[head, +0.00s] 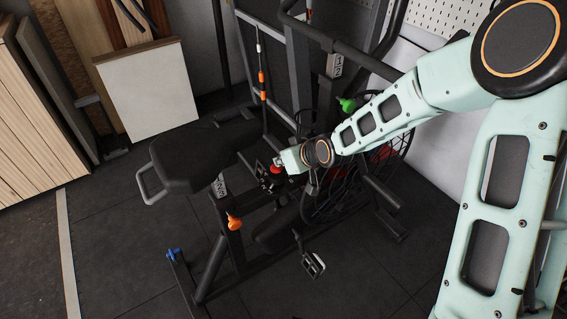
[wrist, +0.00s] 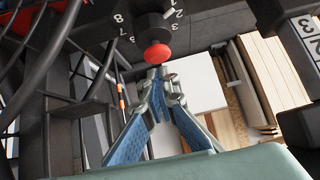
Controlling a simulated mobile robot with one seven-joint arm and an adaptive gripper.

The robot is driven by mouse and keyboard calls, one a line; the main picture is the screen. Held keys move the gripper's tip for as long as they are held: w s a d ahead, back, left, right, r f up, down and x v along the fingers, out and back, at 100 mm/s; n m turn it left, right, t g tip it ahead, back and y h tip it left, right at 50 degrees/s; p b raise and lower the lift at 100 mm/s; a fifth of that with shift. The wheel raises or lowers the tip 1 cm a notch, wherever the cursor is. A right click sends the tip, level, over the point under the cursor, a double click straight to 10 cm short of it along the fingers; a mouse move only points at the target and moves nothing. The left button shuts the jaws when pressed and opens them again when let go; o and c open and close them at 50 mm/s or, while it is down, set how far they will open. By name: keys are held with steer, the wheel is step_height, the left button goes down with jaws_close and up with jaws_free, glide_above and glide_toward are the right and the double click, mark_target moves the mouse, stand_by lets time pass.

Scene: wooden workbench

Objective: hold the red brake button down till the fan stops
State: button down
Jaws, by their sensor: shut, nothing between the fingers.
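The red brake button (wrist: 158,54) is a round red knob on a dark dial with white numbers in the wrist view. It also shows as a small red spot in the head view (head: 276,170), beside my gripper (head: 281,163). In the wrist view my gripper (wrist: 158,72) is shut and empty, with its fingertips right at the button's lower edge. I cannot tell whether they touch it or whether it is pressed. The caged fan (head: 345,200) is on the exercise bike, partly behind my arm. I cannot tell whether it turns.
The bike's black seat (head: 190,155) is left of the button, and dark frame bars and a handlebar (head: 350,52) stand close around my arm. A pedal (head: 313,264) is below. Boards (head: 150,88) lean at the back left. The floor at front left is clear.

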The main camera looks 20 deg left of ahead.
steer(key=p+v, duration=0.4)
steer(key=v, duration=0.6)
steer(key=shift+r, duration=0.45)
